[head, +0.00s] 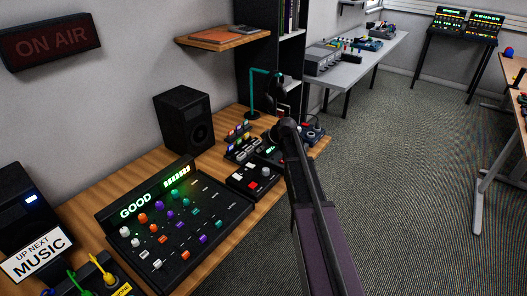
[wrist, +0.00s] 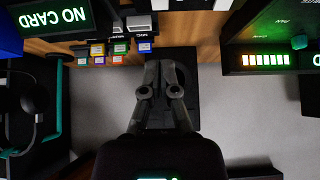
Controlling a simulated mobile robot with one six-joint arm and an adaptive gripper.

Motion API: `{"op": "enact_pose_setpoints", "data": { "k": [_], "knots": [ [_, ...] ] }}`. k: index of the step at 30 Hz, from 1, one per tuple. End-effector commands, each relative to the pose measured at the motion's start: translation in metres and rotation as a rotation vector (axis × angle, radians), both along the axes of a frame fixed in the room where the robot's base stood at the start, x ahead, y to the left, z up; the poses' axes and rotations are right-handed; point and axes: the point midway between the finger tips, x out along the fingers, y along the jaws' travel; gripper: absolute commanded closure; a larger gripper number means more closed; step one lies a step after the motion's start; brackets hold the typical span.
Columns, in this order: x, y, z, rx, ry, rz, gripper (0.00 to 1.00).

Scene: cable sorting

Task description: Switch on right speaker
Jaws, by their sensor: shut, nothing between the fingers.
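The right speaker (head: 185,118) is a black box with a round cone, upright on the wooden desk against the wall in the head view. No lit light shows on it. A black shape behind my fingers in the wrist view (wrist: 188,68) looks like this speaker. My gripper (wrist: 161,72) is shut and empty in front of that shape; I cannot tell whether it touches. In the head view my arm hides the gripper. The other speaker (head: 28,215), at the left edge, has a lit blue light.
A mixing console (head: 175,225) showing "GOOD" lies on the desk (head: 225,160). Small button boxes (head: 250,180) stand to its right. A teal stand (head: 252,90) holds headphones. A shelf (head: 220,37) hangs above the right speaker.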

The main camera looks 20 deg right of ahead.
Motion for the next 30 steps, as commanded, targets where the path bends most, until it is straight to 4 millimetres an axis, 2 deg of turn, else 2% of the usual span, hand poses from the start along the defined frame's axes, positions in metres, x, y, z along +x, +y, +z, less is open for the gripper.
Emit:
{"op": "enact_pose_setpoints", "data": {
  "k": [1, 19, 30],
  "knots": [
    [0.004, 0.002, -0.008, 0.000, 0.000, 0.001, 1.00],
    [0.032, 0.025, -0.054, 0.001, 0.001, 0.001, 1.00],
    [0.027, 0.022, -0.080, 0.001, 0.000, 0.001, 1.00]
  ]
}}
